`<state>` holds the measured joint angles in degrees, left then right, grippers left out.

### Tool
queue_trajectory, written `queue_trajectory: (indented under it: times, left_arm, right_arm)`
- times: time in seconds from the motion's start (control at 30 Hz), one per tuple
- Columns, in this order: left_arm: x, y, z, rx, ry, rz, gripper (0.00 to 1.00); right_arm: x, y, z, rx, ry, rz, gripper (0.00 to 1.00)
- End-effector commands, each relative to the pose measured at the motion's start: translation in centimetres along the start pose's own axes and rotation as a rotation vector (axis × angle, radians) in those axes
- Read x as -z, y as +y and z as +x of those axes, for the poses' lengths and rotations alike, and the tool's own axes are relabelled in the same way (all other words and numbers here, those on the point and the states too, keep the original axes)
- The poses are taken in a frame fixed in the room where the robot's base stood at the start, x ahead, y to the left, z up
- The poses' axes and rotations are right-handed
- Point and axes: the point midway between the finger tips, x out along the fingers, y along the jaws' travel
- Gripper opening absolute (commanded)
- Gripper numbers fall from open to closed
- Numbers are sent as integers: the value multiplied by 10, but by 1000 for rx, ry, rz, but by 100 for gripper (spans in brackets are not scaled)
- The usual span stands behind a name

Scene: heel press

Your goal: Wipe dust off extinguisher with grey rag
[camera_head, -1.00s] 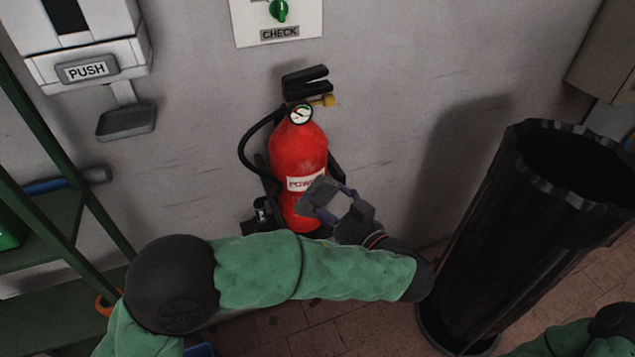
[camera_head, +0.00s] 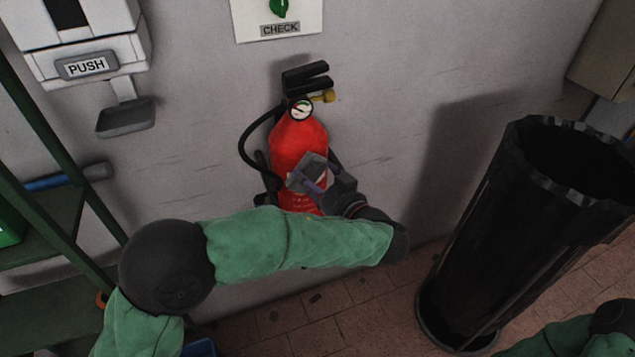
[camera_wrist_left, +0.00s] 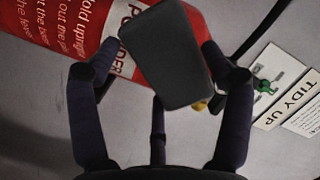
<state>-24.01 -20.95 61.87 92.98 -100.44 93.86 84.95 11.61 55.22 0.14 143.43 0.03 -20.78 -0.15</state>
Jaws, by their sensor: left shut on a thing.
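A red fire extinguisher (camera_head: 298,143) with a black hose, a gauge and a white label hangs upright on the wall. It also shows in the left wrist view (camera_wrist_left: 112,15), with white lettering. My left gripper (camera_head: 322,180) is in front of its lower middle, shut on the grey rag (camera_head: 309,170). In the left wrist view the rag (camera_wrist_left: 165,55) is a dark grey folded pad between the fingers (camera_wrist_left: 160,75), over part of the label. I cannot tell for sure whether it touches the extinguisher. My right gripper is not in view; only part of my right arm shows at bottom right.
A tall black bin (camera_head: 520,230) stands on the tiled floor at right. A dispenser marked PUSH (camera_head: 85,65) with a drip tray is on the wall at left, above a green shelf frame (camera_head: 50,230). A CHECK panel (camera_head: 278,20) is above the extinguisher.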

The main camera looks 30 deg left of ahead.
Motion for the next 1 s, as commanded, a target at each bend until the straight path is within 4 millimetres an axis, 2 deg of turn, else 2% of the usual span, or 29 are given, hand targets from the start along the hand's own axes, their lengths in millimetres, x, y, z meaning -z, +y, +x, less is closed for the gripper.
queue_trajectory:
  times: [1.0]
  left_arm:
    - [2, 1, 8, 1, -2, 0, 52]
  right_arm:
    - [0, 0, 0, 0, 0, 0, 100]
